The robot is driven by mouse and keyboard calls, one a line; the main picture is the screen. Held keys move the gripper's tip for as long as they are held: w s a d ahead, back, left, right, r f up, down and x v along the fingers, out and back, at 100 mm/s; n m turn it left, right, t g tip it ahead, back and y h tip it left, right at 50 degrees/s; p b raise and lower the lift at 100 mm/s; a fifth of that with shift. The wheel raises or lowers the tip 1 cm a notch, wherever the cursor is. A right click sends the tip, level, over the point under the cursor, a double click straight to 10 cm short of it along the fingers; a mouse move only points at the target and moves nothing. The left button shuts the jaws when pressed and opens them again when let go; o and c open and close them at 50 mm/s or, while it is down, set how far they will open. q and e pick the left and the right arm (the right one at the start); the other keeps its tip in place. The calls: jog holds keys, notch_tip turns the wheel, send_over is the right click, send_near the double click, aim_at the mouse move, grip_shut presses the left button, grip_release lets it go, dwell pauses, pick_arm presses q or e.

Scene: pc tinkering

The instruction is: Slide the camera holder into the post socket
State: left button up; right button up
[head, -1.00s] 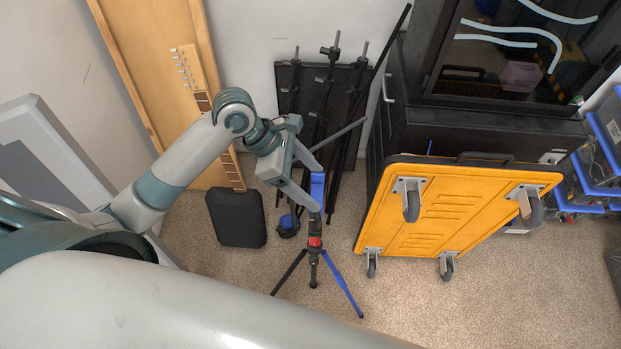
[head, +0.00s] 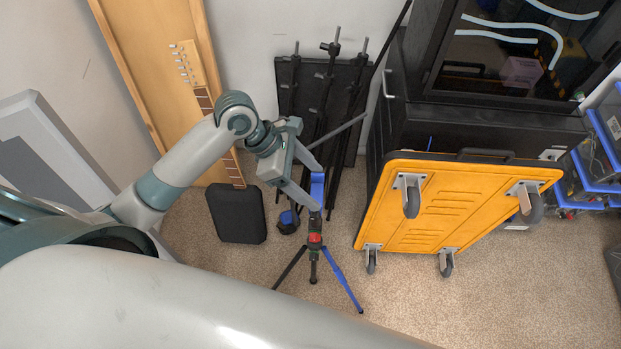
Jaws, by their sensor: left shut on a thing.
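My left gripper (head: 318,200) is shut on the blue camera holder (head: 317,187), which it holds upright above the small tripod (head: 314,262). The tripod stands on the carpet with black and blue legs, and its upper post has a red part (head: 315,239). The holder's lower end is at or right above the top of the post. I cannot tell whether it is inside the socket, because the gripper and the small size hide the joint. My right gripper is not in view.
An orange wheeled dolly (head: 440,215) leans against the black cabinet (head: 480,130) right of the tripod. Black stands (head: 325,110) and a dark case (head: 238,214) are behind and to the left. A blue-and-black round item (head: 288,221) lies nearby. Carpet in front is free.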

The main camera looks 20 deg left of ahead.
pick_arm(q)
jog(key=shift+f, duration=0.5)
jog(key=o, duration=1.3)
jog(key=shift+v, duration=2.5)
jog(key=shift+a+r, duration=0.1)
jog(key=b+v, duration=0.3)
jog(key=v, duration=1.4)
